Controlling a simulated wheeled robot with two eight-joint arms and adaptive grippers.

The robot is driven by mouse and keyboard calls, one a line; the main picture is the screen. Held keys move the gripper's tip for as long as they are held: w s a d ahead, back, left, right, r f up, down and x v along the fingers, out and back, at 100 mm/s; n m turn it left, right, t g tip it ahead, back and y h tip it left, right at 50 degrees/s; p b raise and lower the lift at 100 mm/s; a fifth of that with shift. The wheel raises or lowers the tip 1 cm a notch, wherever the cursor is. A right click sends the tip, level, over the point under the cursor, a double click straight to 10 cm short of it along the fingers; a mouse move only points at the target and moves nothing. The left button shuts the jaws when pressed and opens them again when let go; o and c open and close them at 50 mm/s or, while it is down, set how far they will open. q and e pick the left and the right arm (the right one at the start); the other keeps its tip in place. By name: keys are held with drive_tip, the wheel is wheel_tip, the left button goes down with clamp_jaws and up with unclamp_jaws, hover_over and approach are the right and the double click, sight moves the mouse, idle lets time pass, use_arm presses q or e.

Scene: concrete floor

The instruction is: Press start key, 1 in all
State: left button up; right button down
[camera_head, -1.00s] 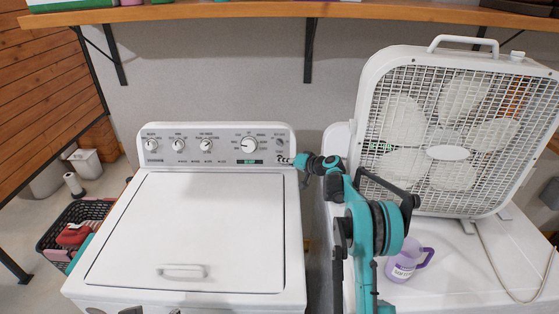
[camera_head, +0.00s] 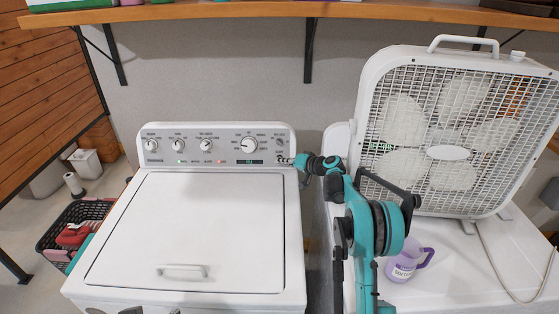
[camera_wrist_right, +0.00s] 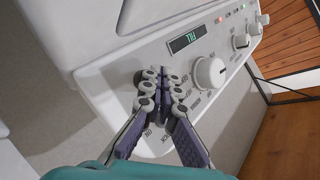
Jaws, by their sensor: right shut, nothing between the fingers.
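A white washing machine (camera_head: 190,230) stands at the left, with a grey control panel (camera_head: 165,143) along its back. My right gripper (camera_head: 284,159) is at the right end of this panel. In the right wrist view, my right gripper (camera_wrist_right: 165,82) is shut and empty, its fingertips together at the panel face beside the large dial (camera_wrist_right: 210,72). The start key is hidden behind the fingertips. I cannot tell whether they touch it. The panel display (camera_wrist_right: 187,39) is lit and seems to read FILL. My left gripper is not in view.
A white box fan (camera_head: 447,152) and a purple jug (camera_head: 405,264) stand on the white surface to the right. A wooden shelf (camera_head: 230,11) runs above. A dark basket (camera_head: 55,236) sits on the floor at the left.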

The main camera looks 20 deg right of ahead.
drive_tip(key=shift+s+a+r, duration=0.1)
drive_tip(key=shift+s+r, duration=0.05)
drive_tip(key=shift+s, duration=0.25)
drive_tip(key=shift+s, duration=0.1)
drive_tip(key=shift+s+a+r, duration=0.25)
drive_tip(key=shift+s, duration=0.5)
drive_tip(key=shift+s+a+r, duration=0.2)
drive_tip(key=shift+s+r, duration=0.05)
drive_tip(key=shift+s, duration=0.45)
drive_tip(key=shift+s+a+r, duration=0.25)
drive_tip(key=shift+s, duration=0.5)
